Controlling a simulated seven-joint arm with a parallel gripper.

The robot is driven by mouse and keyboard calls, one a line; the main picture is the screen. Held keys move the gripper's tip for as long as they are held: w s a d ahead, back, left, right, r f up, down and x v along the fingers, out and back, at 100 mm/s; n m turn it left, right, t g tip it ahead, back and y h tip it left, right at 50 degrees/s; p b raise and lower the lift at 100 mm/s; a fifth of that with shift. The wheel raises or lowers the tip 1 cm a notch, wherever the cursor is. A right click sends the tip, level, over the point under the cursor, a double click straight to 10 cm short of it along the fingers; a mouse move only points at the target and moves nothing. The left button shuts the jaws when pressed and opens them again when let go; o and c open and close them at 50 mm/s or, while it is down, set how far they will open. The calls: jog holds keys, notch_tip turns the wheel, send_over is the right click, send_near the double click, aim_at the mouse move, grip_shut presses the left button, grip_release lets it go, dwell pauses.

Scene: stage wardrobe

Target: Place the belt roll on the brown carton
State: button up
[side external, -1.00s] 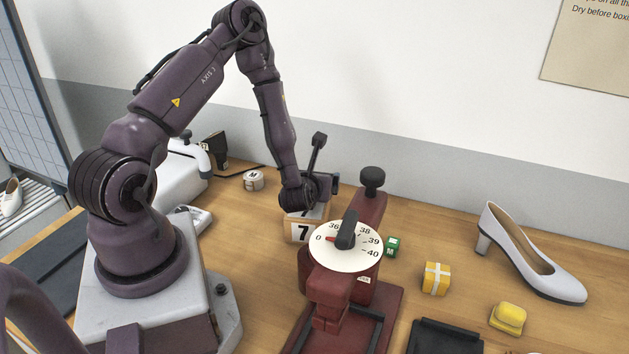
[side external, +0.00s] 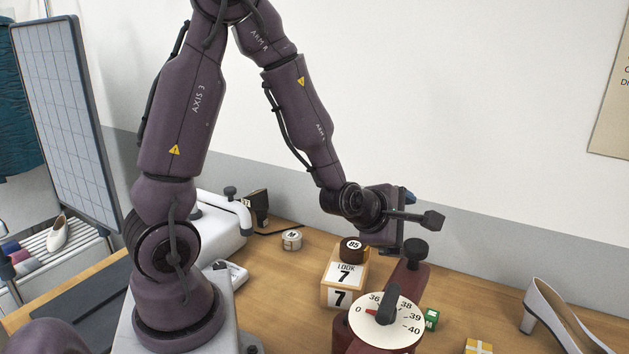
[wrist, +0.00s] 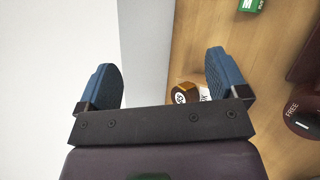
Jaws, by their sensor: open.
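The belt roll (side external: 353,244), a dark brown disc marked 85, rests flat on the back part of the brown carton's top. The brown carton (side external: 328,296) has white labels reading LOOK 7 and 7. My gripper (side external: 408,197) is above and to the right of them in the side view, apart from the roll and turned sideways. In the wrist view my gripper (wrist: 161,75) has its blue fingers wide apart with nothing between them. The roll (wrist: 181,95) shows beyond the finger mount, near the right finger, with part of the carton's white label (wrist: 204,93).
A red stand with a numbered dial (side external: 386,325) is close in front and right of the carton. A green block (side external: 431,319), yellow box (side external: 479,347) and white shoe (side external: 555,318) are farther right. A pale roll marked M (side external: 291,240) lies left of the carton.

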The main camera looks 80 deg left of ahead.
jog(key=s+d+r+m+g+h, duration=0.25)
jog(key=s+d+r+m, duration=0.35)
jog(key=r+m, duration=0.7)
jog(key=s+r+m+g+h, duration=0.1)
jog(key=s+m+g, duration=0.1)
jog(key=s+m, duration=1)
jog(key=m, duration=0.2)
jog(key=shift+d+r+m, duration=0.15)
jog(key=shift+d+m, duration=0.2)
jog(key=shift+m, duration=0.05)
